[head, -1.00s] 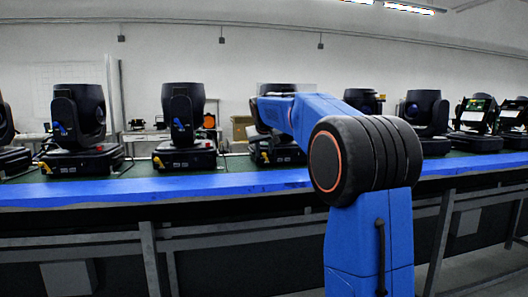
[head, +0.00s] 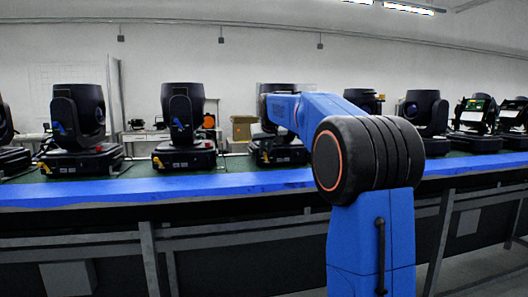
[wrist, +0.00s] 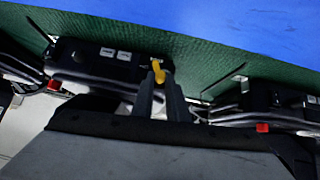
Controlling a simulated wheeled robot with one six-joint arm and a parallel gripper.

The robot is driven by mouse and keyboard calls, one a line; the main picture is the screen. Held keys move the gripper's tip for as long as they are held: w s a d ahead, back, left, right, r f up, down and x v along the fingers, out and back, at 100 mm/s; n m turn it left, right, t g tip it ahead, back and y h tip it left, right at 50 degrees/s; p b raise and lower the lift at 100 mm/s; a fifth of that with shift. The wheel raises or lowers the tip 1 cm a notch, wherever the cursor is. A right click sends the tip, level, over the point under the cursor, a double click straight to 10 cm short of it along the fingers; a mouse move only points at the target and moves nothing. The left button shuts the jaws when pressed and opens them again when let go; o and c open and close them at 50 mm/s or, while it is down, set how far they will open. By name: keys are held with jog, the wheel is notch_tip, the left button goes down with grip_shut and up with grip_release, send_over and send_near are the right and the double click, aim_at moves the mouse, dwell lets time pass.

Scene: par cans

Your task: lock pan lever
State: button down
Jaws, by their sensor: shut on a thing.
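In the wrist view a small yellow lever (wrist: 158,72) sticks out at the edge of a black fixture base (wrist: 95,62) with small pale labels. My gripper (wrist: 157,84) has its two dark fingers closed on this lever, one on each side. Part of the lever is hidden between the fingers. In the head view the fixture (head: 285,153) behind my arm stands upright on the bench; my arm hides part of it, and my gripper cannot be made out there.
Several similar moving-head fixtures stand in a row on the bench, one to the left (head: 183,120) and one to the right (head: 424,112). The bench has a blue front edge (head: 120,191) and a green top. In the wrist view, cables and another base (wrist: 265,98) lie to the right.

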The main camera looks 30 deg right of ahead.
jog(key=shift+s+d+r+m+t+y, duration=0.15)
jog(key=shift+d+m+t+y, duration=0.25)
jog(key=shift+d+m+y, duration=0.45)
jog(key=y, duration=0.1)
jog(key=d+m+t+y, duration=0.1)
jog(key=shift+s+d+f+y, duration=0.2)
jog(key=shift+s+d+y, duration=0.05)
jog(key=shift+s+y, duration=0.1)
jog(key=shift+s+d+f+m+t+y, duration=0.1)
jog(key=shift+d+f+m+t+y, duration=0.15)
jog(key=shift+d+m+t+y, duration=0.4)
jog(key=shift+s+d+f+m+t+y, duration=0.1)
jog(key=shift+f+m+y, duration=0.2)
jog(key=shift+y, duration=0.65)
jog(key=c, duration=1.7)
grip_release()
jog(key=shift+c, duration=0.2)
jog(key=v, duration=1.7)
jog(key=shift+r, duration=0.2)
